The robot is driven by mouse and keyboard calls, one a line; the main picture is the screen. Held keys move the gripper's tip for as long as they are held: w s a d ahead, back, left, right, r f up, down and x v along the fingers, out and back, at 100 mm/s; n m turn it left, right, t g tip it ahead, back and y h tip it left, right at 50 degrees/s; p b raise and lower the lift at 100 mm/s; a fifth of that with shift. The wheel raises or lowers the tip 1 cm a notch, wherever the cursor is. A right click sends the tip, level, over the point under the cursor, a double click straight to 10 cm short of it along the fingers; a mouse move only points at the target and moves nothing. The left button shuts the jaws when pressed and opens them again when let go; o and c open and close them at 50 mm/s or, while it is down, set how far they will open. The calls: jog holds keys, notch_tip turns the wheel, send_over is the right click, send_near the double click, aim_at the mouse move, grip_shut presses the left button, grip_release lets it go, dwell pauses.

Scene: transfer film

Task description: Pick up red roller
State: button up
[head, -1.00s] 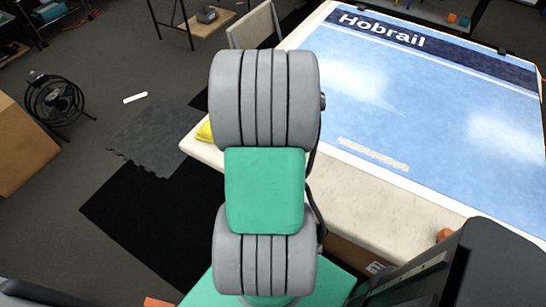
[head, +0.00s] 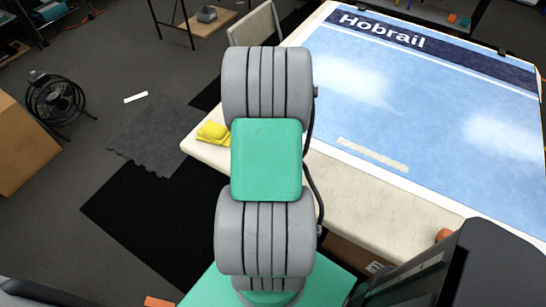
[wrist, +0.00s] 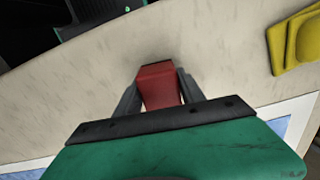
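The red roller (wrist: 159,86) shows in the wrist view as a red block between the two dark fingers of my gripper (wrist: 160,80). The fingertips lie against its left and right sides with no clear gap, so my gripper looks shut on it. A small shadow lies on the pale table just beyond it; I cannot tell whether the roller touches the table. In the head view my own arm hides the gripper and the roller.
The pale table (head: 375,215) carries a large blue "Hobrail" sheet (head: 430,120). A yellow object (head: 212,132) sits at the table's left edge, also in the wrist view (wrist: 296,42). An orange object (head: 444,235) is near the front edge.

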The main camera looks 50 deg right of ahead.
grip_shut()
dwell(0.4)
jog(key=shift+r, duration=0.25)
notch_tip(320, 180, up, 2)
jog(key=shift+d+r+b, duration=0.1)
jog(key=shift+b, duration=0.2)
jog(key=s+a+r, duration=0.9)
jog(key=s+r, duration=0.1)
jog(key=shift+s+r, duration=0.15)
jog(key=shift+s, duration=0.25)
